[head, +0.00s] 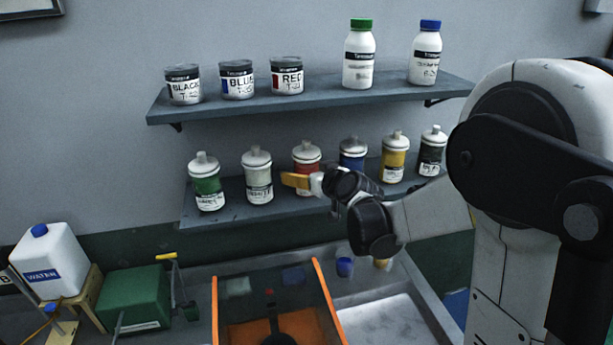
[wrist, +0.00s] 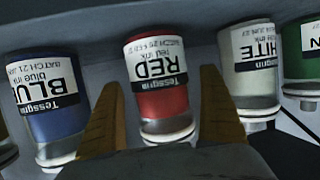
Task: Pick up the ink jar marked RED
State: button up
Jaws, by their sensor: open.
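The red ink jar (head: 306,156), with a white cap, stands on the lower shelf (head: 235,213) between a white jar and a blue jar. It also shows upside down in the wrist view (wrist: 160,85), its label reading RED, red ink. My gripper (head: 297,181) is in front of the lower shelf and hides the jar's lower part in the head view. In the wrist view my gripper (wrist: 163,112) is open, with one yellow finger on each side of the red jar. Small gaps show beside the jar; I cannot tell how far it sits between the fingers.
The white jar (head: 257,178) and blue jar (head: 352,154) are close neighbours. The upper shelf (head: 310,107) overhangs, carrying tins, one a RED tin (head: 287,77), and two white bottles. An orange-edged tray (head: 215,310) and a sink lie below.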

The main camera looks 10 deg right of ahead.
jog(key=shift+w, duration=0.1)
jog(key=c, duration=1.6)
jog(key=shift+o, duration=0.2)
